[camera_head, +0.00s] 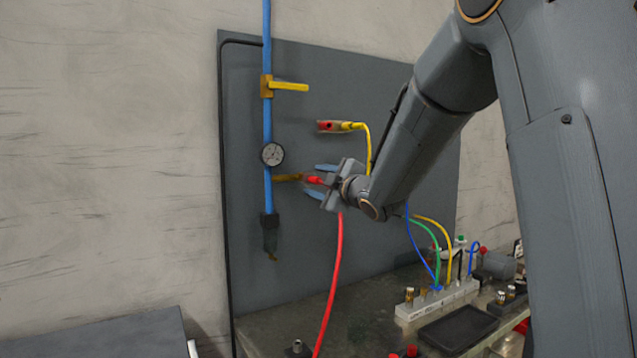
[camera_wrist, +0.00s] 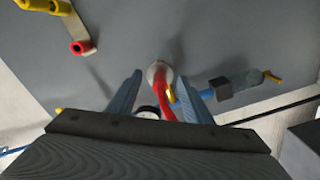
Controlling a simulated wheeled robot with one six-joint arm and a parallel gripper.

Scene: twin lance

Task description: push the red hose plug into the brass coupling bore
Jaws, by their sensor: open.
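The red hose plug (camera_head: 316,180) lies level between the two blue fingers of my gripper (camera_head: 312,179). Its left end is at the right end of the brass coupling (camera_head: 287,178), which sticks out from the blue pipe. I cannot tell how deep it sits in the bore. My gripper is open, with a finger above and below the plug. In the wrist view the red plug and hose (camera_wrist: 165,88) show between the spread fingers (camera_wrist: 160,90), against a pale round end. The red hose (camera_head: 332,270) hangs down from the gripper.
A yellow hose ends in a red-tipped fitting (camera_head: 330,126) above my gripper. A gauge (camera_head: 272,154) and yellow valve handle (camera_head: 290,87) sit on the blue pipe (camera_head: 267,40). Below, the bench (camera_head: 370,300) holds a grey block with coloured cables (camera_head: 437,300) and a black tray (camera_head: 458,328).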

